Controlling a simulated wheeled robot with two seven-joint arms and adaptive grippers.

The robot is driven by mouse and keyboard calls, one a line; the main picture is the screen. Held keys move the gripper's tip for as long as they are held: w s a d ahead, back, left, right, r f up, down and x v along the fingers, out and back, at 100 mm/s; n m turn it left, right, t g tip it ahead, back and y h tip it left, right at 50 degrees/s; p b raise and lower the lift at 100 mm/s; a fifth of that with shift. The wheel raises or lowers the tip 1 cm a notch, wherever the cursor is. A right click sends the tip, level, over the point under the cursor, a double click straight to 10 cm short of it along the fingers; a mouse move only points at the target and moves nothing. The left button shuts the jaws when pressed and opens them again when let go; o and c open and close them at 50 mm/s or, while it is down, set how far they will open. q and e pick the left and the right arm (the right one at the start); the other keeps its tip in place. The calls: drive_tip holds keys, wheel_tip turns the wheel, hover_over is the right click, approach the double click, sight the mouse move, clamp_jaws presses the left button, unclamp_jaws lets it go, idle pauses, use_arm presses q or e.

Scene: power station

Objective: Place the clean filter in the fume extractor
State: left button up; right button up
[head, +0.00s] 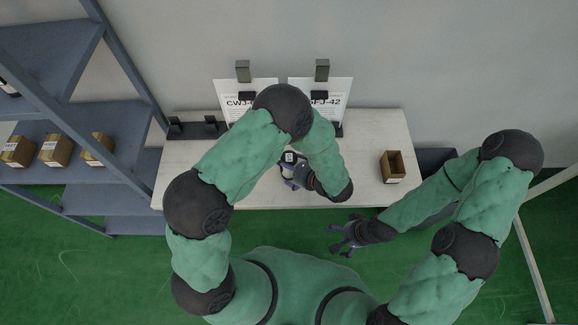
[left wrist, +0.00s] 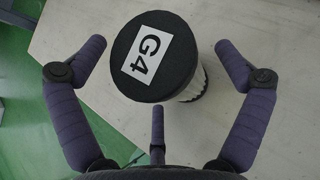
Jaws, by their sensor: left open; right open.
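The filter (left wrist: 152,55) has a black round cap with a white "G4" label and a white pleated body; it stands on the pale table (left wrist: 75,20). In the head view its labelled top (head: 290,157) shows beside my left gripper (head: 298,172), partly hidden by it. In the left wrist view my left gripper (left wrist: 155,75) is open, its purple fingers spread around the filter with gaps on both sides. My right gripper (head: 342,236) is open and empty, in front of the table's near edge. I cannot make out the fume extractor for sure.
An open brown box (head: 393,167) stands on the table's right part. Two printed signs (head: 318,92) stand at the back, partly behind my left arm. Small black holders (head: 210,124) are at the back left. A blue-grey shelf (head: 60,125) with several boxes is at left.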

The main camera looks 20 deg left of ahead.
use_arm(q)
drive_tip(key=shift+w+a+f, duration=0.2)
drive_tip(key=shift+a+f, duration=0.05)
drive_tip(key=shift+a, duration=0.05)
drive_tip(key=c, duration=1.4)
drive_tip(key=shift+r, duration=0.1)
